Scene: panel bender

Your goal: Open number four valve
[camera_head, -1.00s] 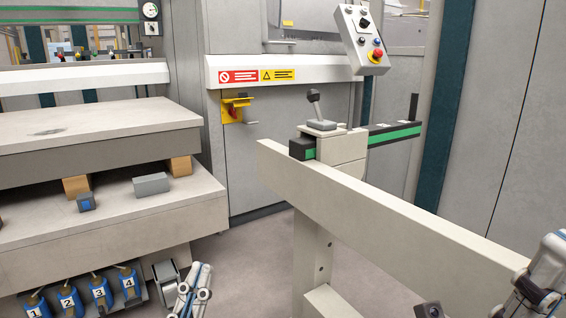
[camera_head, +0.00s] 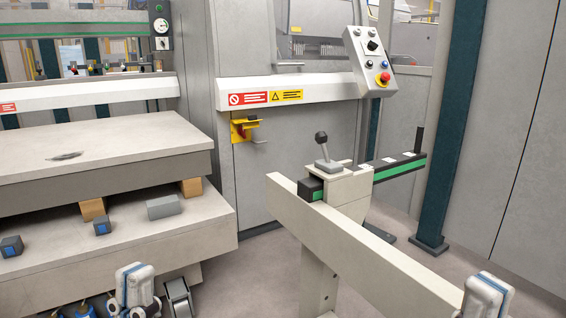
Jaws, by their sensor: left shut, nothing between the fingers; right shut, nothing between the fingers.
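The row of blue numbered valves is almost wholly below the bottom edge at the lower left, under the machine's lower shelf. Valve four cannot be made out. My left gripper (camera_head: 134,286) is shut and empty at the bottom left, in front of the shelf and overlapping the valve area. Whether it touches a valve cannot be seen. My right gripper (camera_head: 486,296) is shut and empty at the bottom right, by the near end of the pale beam.
The pale beam (camera_head: 365,245) runs diagonally from the middle to the lower right and bears a joystick (camera_head: 322,146). The shelf edge (camera_head: 150,251) juts out at left, with a grey caster (camera_head: 179,296) below. Open floor (camera_head: 248,275) lies between.

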